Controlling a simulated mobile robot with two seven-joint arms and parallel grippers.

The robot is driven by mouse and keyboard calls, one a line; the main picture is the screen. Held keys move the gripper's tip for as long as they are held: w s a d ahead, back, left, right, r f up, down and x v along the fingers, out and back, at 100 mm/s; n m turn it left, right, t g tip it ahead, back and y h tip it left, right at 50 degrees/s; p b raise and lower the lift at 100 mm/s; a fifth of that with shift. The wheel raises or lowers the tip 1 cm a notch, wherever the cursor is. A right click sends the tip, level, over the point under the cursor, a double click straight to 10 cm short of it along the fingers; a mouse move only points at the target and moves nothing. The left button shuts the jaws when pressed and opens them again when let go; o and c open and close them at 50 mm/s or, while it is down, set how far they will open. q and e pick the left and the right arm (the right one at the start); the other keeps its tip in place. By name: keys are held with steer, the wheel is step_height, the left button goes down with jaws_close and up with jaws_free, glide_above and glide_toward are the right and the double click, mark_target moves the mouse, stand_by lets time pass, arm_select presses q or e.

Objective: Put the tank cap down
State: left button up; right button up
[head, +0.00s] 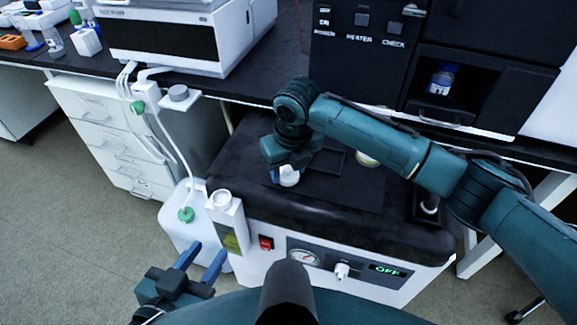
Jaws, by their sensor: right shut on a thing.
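My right gripper (288,168) is low over the dark top of the floor unit (345,215). It is shut on a small white round piece, which looks like the tank cap (289,178). The gripper hides part of the cap, and I cannot tell whether the cap touches the surface below. My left gripper (202,258) is at the lower left, in front of the unit. Its two blue fingers are apart with nothing between them.
A white canister (180,237) with a green cap (186,214) and tubing stands left of the unit. A white holder (226,222) is on the unit's left front. Black equipment (370,60) stands behind. A yellowish round item (367,160) is partly hidden by my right arm.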

steer(key=o, duration=0.7)
steer(key=shift+c, duration=0.2)
